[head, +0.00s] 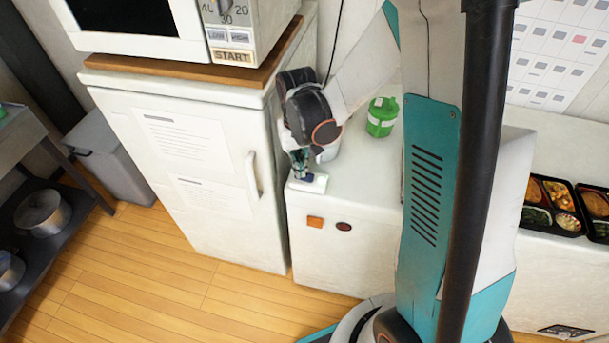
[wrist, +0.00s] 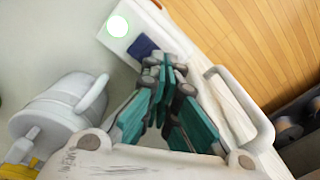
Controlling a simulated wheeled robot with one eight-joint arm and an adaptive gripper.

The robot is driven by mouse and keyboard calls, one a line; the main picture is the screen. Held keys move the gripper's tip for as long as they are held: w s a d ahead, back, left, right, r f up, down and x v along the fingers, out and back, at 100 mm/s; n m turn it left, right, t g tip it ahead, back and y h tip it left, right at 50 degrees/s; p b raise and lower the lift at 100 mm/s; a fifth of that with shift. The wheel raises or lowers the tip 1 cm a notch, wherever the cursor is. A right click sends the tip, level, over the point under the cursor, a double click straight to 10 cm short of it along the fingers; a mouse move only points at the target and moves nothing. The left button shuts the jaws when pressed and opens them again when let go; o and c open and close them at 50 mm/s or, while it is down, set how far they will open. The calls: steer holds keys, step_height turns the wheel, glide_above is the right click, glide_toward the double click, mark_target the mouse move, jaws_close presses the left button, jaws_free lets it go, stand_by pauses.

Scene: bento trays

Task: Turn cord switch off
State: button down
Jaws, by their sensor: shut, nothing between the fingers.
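The cord switch is a small white block (head: 312,184) on the front left corner of the white counter. In the wrist view the switch (wrist: 113,43) shows a bright round spot with a green ring at one end and a dark blue part (wrist: 143,47) at the other. My gripper (head: 299,168) points down at the switch from above. In the wrist view its teal fingers (wrist: 165,64) are shut and empty, with their tips beside the dark blue part. I cannot tell whether they touch it. The fingers hide part of the switch's near end.
A white lidded vessel with a handle (wrist: 62,108) stands close to my gripper. A green container (head: 382,117) is farther back on the counter. A white fridge (head: 190,165) with a microwave (head: 140,25) on top stands left. Filled bento trays (head: 553,207) lie right.

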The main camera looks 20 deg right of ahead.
steer(key=shift+f+b, duration=0.6)
steer(key=shift+f, duration=0.2)
steer(key=shift+r, duration=0.2)
steer(key=shift+r+p, duration=2.35)
steer(key=shift+r, duration=1)
steer(key=shift+r, duration=0.15)
steer(key=s+r+n+t+b, duration=0.1)
steer(key=s+r+t+b, duration=0.3)
steer(key=s+r+t, duration=0.3)
steer(key=shift+s+r+b, duration=0.35)
steer(key=shift+s+r, duration=2.5)
steer(key=shift+s, duration=1.15)
